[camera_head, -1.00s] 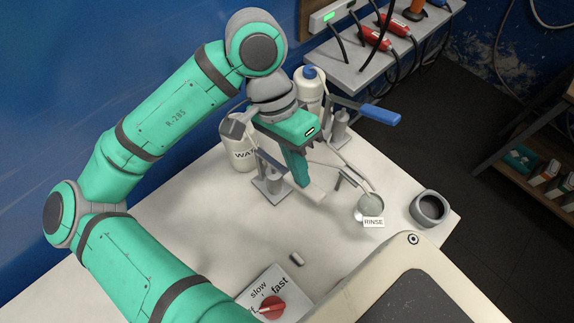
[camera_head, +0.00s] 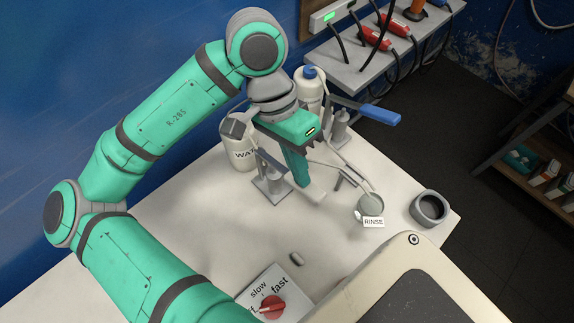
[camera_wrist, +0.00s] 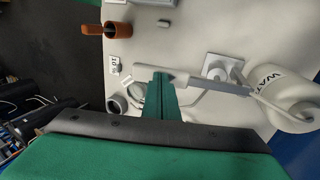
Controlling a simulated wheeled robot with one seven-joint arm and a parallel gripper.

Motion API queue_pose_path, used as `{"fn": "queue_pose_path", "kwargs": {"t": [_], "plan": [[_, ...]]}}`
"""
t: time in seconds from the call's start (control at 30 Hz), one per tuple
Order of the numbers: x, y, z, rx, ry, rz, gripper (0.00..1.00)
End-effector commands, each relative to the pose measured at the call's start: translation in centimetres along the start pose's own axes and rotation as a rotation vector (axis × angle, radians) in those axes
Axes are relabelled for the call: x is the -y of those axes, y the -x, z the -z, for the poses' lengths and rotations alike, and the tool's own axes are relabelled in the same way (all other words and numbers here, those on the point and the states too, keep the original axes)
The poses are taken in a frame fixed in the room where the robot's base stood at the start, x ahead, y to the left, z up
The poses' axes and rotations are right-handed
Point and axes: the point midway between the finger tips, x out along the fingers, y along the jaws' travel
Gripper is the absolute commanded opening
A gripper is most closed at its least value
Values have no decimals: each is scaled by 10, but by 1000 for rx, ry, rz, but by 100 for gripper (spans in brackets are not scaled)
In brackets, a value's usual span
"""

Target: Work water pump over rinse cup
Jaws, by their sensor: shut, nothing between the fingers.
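The water pump's white bottle (camera_head: 240,152), with black lettering partly hidden, stands at the table's back left. It also shows at the right of the wrist view (camera_wrist: 288,105). Its lever ends in a pale grip (camera_head: 314,194), which shows in the wrist view as a light bar (camera_wrist: 148,73). My gripper (camera_head: 302,184) is shut and empty. Its fingertips (camera_wrist: 162,76) are over or against the lever near the grip; I cannot tell if they touch. The rinse cup (camera_head: 371,205), small and round with a RINSE label, stands to the right, partly hidden in the wrist view.
A second bottle with a blue cap (camera_head: 310,88) and a pump lever with a blue handle (camera_head: 380,115) stand behind. A dark-mouthed grey cup (camera_head: 430,208) is near the right edge. A slow/fast red knob (camera_head: 271,307) is in front.

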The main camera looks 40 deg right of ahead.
Motion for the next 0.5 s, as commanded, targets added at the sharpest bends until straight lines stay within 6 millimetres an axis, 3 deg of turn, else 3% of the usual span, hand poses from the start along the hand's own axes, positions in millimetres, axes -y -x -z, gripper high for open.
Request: {"fn": "queue_pose_path", "kwargs": {"t": [0.5], "plan": [[2, -8, 0, 0, 0, -3, 0]]}}
